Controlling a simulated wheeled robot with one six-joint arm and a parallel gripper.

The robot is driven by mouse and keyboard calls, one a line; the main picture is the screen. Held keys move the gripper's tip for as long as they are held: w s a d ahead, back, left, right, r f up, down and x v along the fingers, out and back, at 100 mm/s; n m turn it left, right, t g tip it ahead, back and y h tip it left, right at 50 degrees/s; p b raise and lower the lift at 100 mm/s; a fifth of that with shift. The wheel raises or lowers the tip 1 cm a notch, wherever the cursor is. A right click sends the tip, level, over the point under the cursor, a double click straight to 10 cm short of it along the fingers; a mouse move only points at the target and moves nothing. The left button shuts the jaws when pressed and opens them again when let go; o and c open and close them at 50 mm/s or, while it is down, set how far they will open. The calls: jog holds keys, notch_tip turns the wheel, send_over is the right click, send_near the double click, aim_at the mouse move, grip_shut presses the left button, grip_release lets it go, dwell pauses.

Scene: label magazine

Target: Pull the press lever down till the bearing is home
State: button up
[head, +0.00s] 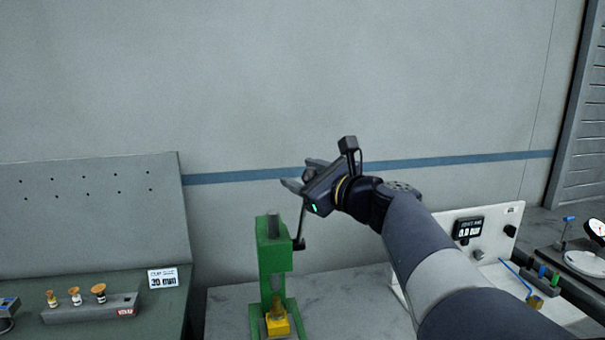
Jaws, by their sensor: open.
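A green press (272,258) stands upright on the light bench, with a grey ram top showing above its head. Its thin dark lever (301,222) rises from a dark hub on the press's right side, and its upper end reaches up to my gripper. A yellow block (278,325) with a brass-coloured piece (277,305) on it sits at the foot of the press, under the ram. The bearing itself is too small to make out. My gripper (303,174) is open, its fingers pointing left at the lever's top end. Whether it touches the lever I cannot tell.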

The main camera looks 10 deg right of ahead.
jog(key=shift+c, duration=0.3)
grip_shut()
jog(key=shift+f, duration=0.1)
